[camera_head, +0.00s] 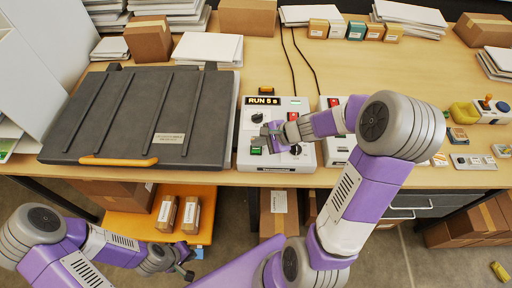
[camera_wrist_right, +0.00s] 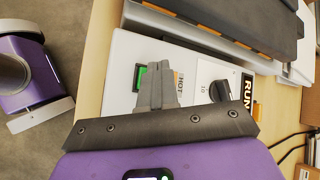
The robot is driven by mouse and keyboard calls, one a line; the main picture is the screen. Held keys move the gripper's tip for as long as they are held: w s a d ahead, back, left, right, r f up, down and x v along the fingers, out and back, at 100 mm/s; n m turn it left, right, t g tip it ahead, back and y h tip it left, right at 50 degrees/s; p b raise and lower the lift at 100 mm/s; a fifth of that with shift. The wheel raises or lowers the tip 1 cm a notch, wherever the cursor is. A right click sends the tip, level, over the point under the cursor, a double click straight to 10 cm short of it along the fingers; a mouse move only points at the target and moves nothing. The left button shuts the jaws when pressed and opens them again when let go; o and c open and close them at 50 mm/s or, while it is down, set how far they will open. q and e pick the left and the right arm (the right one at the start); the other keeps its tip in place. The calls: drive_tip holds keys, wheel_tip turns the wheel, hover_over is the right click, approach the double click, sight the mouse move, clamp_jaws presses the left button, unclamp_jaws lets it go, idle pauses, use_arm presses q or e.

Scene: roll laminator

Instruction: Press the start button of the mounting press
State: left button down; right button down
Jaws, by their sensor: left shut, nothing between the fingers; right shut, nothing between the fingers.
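The mounting press (camera_head: 130,120) is a large dark grey flat box, its lid down, with an orange handle bar at the front. Its white control box (camera_head: 246,163) stands to the right, with a lit display (camera_head: 263,101) reading "RUN 5 s". A green button (camera_head: 256,151) is at the box's front left; in the right wrist view the green button (camera_wrist_right: 138,76) is partly hidden by my fingertips. My right gripper (camera_head: 262,140) is shut, its tips at the button; I cannot tell whether they touch. My left gripper (camera_head: 188,273) is shut and low, in front of the table.
The control box also carries a black dial (camera_wrist_right: 219,90) and a red button (camera_head: 293,116). A second white control box (camera_head: 336,150) stands to the right, partly behind my right arm. Paper stacks and cartons line the table's back. An orange shelf (camera_head: 125,222) is below.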

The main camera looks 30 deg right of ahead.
sight(259, 150)
drive_tip(key=shift+r+p, duration=1.85)
drive_tip(key=shift+r, duration=0.55)
drive_tip(key=shift+f, duration=0.1)
drive_tip(key=shift+s, duration=0.1)
